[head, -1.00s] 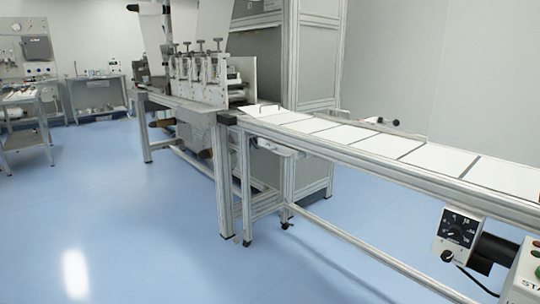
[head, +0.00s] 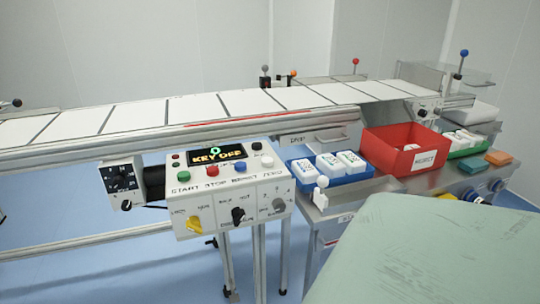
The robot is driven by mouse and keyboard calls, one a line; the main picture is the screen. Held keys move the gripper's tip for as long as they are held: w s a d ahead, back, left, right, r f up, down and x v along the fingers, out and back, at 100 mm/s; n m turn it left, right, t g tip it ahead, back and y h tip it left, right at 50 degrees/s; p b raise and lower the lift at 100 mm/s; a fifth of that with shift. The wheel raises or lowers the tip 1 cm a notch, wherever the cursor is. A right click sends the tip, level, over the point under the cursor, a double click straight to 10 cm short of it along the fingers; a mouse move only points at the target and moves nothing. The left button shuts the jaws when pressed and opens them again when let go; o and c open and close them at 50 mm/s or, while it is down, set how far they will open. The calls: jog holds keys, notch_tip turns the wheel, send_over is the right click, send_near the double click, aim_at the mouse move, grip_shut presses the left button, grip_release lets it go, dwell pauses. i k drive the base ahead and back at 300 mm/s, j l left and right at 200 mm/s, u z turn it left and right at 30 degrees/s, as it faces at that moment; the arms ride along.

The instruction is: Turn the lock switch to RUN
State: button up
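A white control box (head: 232,199) hangs at the front of the conveyor. Its display (head: 217,155) reads KEY OFF in orange under a green symbol. Labelled buttons, among them START, STOP, RESET and ZERO, run across the top. On the front face are a yellow switch (head: 194,225), a black selector knob (head: 238,215) and a grey round switch (head: 278,204). The small labels by these switches are too small to read surely, so I cannot tell for certain which one is the lock switch. My gripper is not in view.
A dial box (head: 122,185) sits left of the control box. The conveyor (head: 150,113) runs behind. To the right, a bench (head: 347,207) holds a blue bin (head: 325,178) of white packs, a red bin (head: 402,149) labelled REJECT and a green bin (head: 468,142).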

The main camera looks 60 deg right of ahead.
aim_at(194, 224)
jog(key=z, duration=1.45)
jog(key=k+j+u, duration=0.15)
jog(key=u, duration=0.25)
jog(key=k+j+u, duration=0.15)
jog(key=u, duration=0.25)
jog(key=k+j+u, duration=0.1)
jog(key=j+u, duration=0.25)
